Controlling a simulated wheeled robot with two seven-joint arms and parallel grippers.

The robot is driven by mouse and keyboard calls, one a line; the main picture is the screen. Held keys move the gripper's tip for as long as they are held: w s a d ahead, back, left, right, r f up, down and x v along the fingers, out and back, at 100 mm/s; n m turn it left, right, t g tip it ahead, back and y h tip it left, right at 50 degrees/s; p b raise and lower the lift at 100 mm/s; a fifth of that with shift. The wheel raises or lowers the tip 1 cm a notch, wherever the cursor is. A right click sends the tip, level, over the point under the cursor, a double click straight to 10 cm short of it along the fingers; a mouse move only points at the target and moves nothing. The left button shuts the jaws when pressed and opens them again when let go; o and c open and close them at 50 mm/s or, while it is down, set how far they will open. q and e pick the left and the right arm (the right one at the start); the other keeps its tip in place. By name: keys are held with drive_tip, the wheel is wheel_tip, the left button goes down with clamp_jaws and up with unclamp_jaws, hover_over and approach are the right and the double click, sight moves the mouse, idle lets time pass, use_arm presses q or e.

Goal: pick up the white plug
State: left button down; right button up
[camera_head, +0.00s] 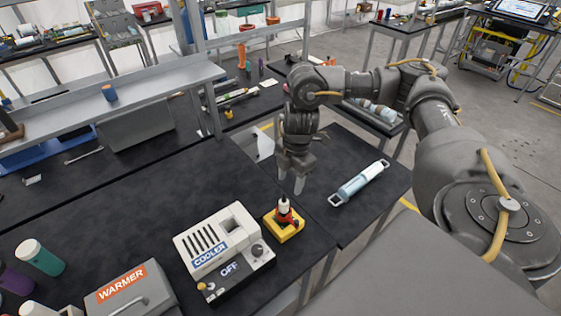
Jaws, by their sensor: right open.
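A small white piece with a dark tip (284,206) stands upright on a red part of a yellow block (290,233), on the black table right of the cooler. It is the best match for the white plug, but it is too small to be sure. My right gripper (291,180) points down with its two fingers apart and nothing between them. In the picture it is just above and beyond the white piece, apart from it. My left gripper is not in view.
The white cooler box (214,235) and the grey warmer box (130,290) stand to the left of the yellow block. A light-blue cylinder with white end handles (360,184) lies to the right. The table's middle is clear.

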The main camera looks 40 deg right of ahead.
sight(285, 200)
drive_tip(key=shift+a+f, duration=0.25)
drive_tip(key=shift+f, duration=1.15)
drive_tip(key=shift+a+f, duration=0.2)
drive_tip(key=shift+f, duration=1.2)
drive_tip(key=shift+f+p, duration=0.1)
drive_tip(key=shift+p, duration=0.2)
drive_tip(key=f+p, duration=0.1)
drive_tip(key=f, duration=0.1)
drive_tip(key=a+f+p, duration=0.1)
drive_tip(key=f, duration=0.1)
drive_tip(key=shift+w+f, duration=0.15)
drive_tip(key=shift+f, duration=0.3)
drive_tip(key=shift+c, duration=0.4)
drive_tip(key=c, duration=0.9)
